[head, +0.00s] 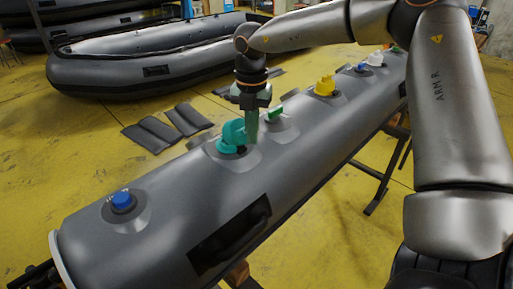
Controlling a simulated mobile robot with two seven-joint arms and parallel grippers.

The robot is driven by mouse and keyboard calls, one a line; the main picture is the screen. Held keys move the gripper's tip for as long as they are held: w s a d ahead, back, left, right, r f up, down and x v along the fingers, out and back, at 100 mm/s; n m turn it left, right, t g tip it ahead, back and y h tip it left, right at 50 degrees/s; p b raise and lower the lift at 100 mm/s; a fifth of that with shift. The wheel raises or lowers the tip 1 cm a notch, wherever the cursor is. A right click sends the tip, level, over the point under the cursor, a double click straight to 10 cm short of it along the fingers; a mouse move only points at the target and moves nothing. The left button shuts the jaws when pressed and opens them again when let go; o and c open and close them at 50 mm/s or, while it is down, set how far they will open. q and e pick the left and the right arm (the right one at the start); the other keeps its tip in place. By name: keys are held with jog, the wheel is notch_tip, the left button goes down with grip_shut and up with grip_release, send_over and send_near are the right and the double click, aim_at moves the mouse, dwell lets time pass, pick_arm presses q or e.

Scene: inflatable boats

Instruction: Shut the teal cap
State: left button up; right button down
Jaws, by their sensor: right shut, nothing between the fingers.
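The teal cap (232,133) sits on the top of a long grey inflatable tube (170,195), near the middle of the picture. It stands raised and tilted beside its dark valve opening, which is partly hidden. My right gripper (251,137) points down at the right side of the teal cap, with its greenish fingers closed and nothing between them. The fingers look very close to the cap; I cannot tell if they touch it. My left gripper is not in view.
A blue cap (122,200) lies nearer on the tube. Green (274,113), yellow (325,85), blue (362,68) and white (375,59) caps stand farther along. Dark pads (152,134) lie on the yellow floor. A grey boat (150,62) rests behind.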

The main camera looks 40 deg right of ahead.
aim_at(237, 120)
jog(key=shift+w+r+p, duration=0.25)
jog(key=shift+w, duration=0.25)
jog(key=shift+w+r+p, duration=0.25)
jog(key=shift+w, duration=0.25)
jog(key=shift+w+a+r+p, duration=0.15)
jog(key=shift+w+p, duration=0.4)
jog(key=shift+w, duration=1)
jog(key=shift+w+a+p, duration=0.1)
jog(key=shift+w+p, duration=0.25)
jog(key=shift+p, duration=0.1)
jog(key=shift+w+f+p, duration=0.2)
jog(key=shift+w+p, duration=0.2)
jog(key=shift+w, duration=0.05)
jog(key=shift+w+a+f, duration=0.1)
jog(key=shift+w+f, duration=0.1)
jog(key=shift+w, duration=0.3)
jog(key=r+p, duration=0.3)
jog(key=r, duration=0.1)
jog(key=w+r+p, duration=0.1)
jog(key=r+p, duration=0.1)
jog(key=shift+r+p, duration=0.25)
jog(key=shift+p, duration=0.05)
